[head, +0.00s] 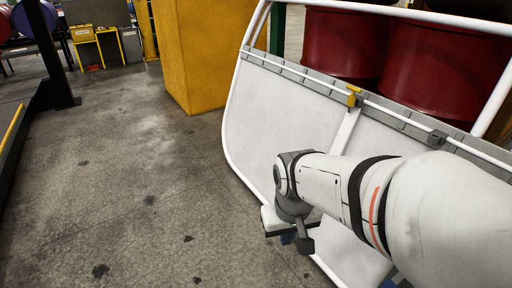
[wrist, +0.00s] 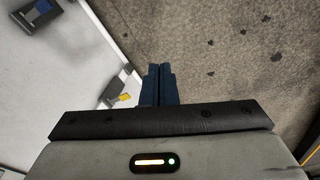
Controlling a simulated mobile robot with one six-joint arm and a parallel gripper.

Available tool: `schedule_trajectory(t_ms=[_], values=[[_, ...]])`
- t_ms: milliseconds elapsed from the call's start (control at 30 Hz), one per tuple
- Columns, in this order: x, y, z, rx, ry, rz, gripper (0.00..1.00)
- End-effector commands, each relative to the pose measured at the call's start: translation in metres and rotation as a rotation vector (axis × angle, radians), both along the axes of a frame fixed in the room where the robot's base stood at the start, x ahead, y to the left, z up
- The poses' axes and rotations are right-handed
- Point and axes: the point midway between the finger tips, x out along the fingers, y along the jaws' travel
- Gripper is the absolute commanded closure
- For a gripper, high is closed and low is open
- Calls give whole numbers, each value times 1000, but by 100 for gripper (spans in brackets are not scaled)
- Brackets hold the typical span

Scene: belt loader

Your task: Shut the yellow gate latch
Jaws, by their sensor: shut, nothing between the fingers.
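The yellow latch (head: 352,95) is a small yellow piece on the grey strip along the white gate (head: 290,112). Its exact latch position is too small to tell. My gripper (head: 288,239) is low in front of the gate, below and left of the latch and well apart from it. In the wrist view my gripper (wrist: 160,72) has its dark blue fingers together and empty, pointing toward the floor beside the gate's white edge. A small yellow spot (wrist: 125,97) shows left of the fingers; I cannot tell whether it is part of the latch.
Red drums (head: 440,70) stand behind the gate. A yellow block (head: 205,55) stands at the back, left of the gate. The concrete floor (head: 150,170) at left is clear.

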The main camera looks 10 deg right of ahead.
Motion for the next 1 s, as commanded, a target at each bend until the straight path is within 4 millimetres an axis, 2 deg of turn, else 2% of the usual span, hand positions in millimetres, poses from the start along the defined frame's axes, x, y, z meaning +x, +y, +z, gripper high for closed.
schedule_trajectory(t_ms=[33,167,300,367,500,600,700,800,900,1000], values=[[16,-19,-4,-19,-20,-16,100],[78,-53,-15,-87,-128,-23,100],[154,-97,-34,-158,-271,-4,100],[185,-115,-44,-182,-332,12,100],[249,-157,-73,-217,-471,60,100],[286,-182,-100,-209,-566,106,100],[316,-206,-130,-197,-662,155,100],[338,-227,-164,-169,-756,204,100],[351,-243,-201,-120,-851,250,100],[355,-254,-237,-54,-945,291,100]])
